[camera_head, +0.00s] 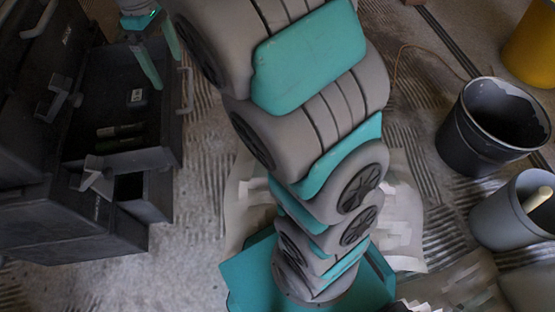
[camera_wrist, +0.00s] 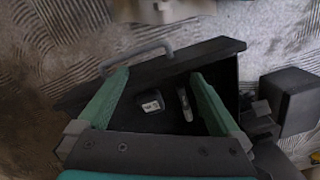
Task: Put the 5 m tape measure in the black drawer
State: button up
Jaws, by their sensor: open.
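A black drawer (camera_head: 168,156) stands open at the left in the head view, and its wall also shows in the wrist view (camera_wrist: 200,50). A small dark block with a pale label, which looks like the tape measure (camera_head: 137,97), lies on the drawer floor. It also shows between my fingers in the wrist view (camera_wrist: 151,102), apart from both. I cannot read "5 m" on it. My gripper (camera_head: 168,73) is open and empty above the drawer; its teal fingers show spread in the wrist view (camera_wrist: 160,74).
Dark-handled tools (camera_head: 120,131) lie in the drawer near the block. The drawer has a grey handle (camera_head: 186,90). Latches (camera_head: 94,177) stand out on the black box. A black bucket (camera_head: 492,125), a grey bucket (camera_head: 513,207) and a yellow bucket (camera_head: 532,50) stand at the right.

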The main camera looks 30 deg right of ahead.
jog(key=s+d+f+m, duration=0.2)
jog(key=s+d+m, duration=0.1)
jog(key=s, duration=0.7)
jog(key=s+d+f+m, duration=0.2)
jog(key=s+f+m, duration=0.1)
jog(key=s, duration=0.7)
jog(key=s+d+f+m+g, duration=0.1)
jog(key=s+d+f+m, duration=0.1)
jog(key=s, duration=0.8)
jog(key=shift+s+d+f+m, duration=0.2)
jog(key=shift+s+d+m, duration=0.2)
jog(key=shift+d+m, duration=0.35)
jog(key=shift+d, duration=0.1)
